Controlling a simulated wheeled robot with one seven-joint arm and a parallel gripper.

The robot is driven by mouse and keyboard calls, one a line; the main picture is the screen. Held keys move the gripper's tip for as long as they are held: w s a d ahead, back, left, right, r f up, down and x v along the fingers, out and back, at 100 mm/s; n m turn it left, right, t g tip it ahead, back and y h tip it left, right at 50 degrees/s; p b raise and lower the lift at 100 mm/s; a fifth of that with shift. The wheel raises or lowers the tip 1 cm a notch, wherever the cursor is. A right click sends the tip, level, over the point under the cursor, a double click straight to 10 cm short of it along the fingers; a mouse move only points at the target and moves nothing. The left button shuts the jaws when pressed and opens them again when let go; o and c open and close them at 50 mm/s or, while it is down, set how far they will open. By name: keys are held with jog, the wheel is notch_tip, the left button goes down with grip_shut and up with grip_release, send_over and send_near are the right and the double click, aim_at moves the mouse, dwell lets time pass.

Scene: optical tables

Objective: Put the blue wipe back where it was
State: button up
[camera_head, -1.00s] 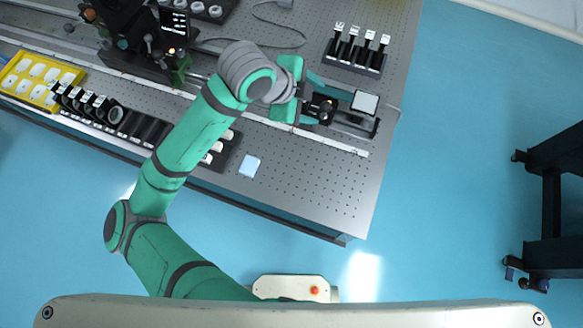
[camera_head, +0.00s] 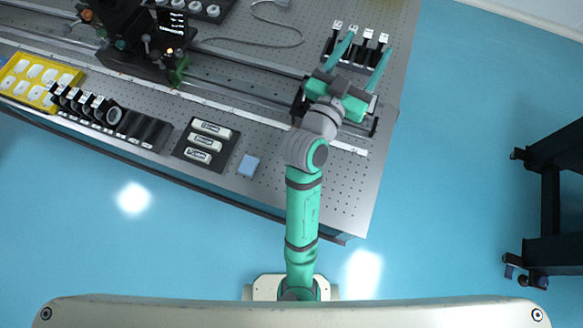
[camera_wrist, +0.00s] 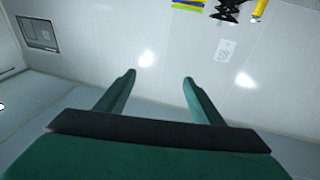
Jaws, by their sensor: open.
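The blue wipe (camera_head: 248,166) lies flat on the perforated table top near its front edge, just right of the black tray with white labelled pieces. My gripper (camera_head: 362,55) is raised over the right part of the table, up and to the right of the wipe and well apart from it. Its two teal fingers are spread with nothing between them. In the wrist view the open fingers (camera_wrist: 159,78) point toward a pale wall, and the wipe is not in that view.
A black tray with white pieces (camera_head: 206,144) sits left of the wipe. A black rack (camera_head: 357,50) with several holders stands at the back right. A yellow tray (camera_head: 40,80) is at far left. Bare table (camera_head: 300,185) lies right of the wipe.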

jog(key=s+a+f+n+y, duration=0.45)
jog(key=s+f, duration=0.25)
jog(key=f, duration=0.2)
jog(key=s+a+f+n+y, duration=0.3)
jog(key=s+f+n+y, duration=0.2)
jog(key=s+f, duration=0.3)
jog(key=shift+m+g+y, duration=0.45)
jog(key=shift+g+y, duration=0.15)
jog(key=shift+y, duration=0.05)
jog(key=s+a+f, duration=0.1)
jog(key=s+f, duration=0.1)
jog(key=s, duration=0.1)
jog(key=s+a+f, duration=0.1)
jog(key=s+f, duration=0.1)
jog(key=s, duration=0.2)
jog(key=s+a+f, duration=0.2)
jog(key=s, duration=0.2)
jog(key=shift+s+a, duration=0.1)
jog(key=shift+s, duration=0.1)
jog(key=s+a+m, duration=0.2)
jog(key=s+a, duration=0.1)
jog(key=s, duration=0.6)
jog(key=shift+a+h, duration=0.3)
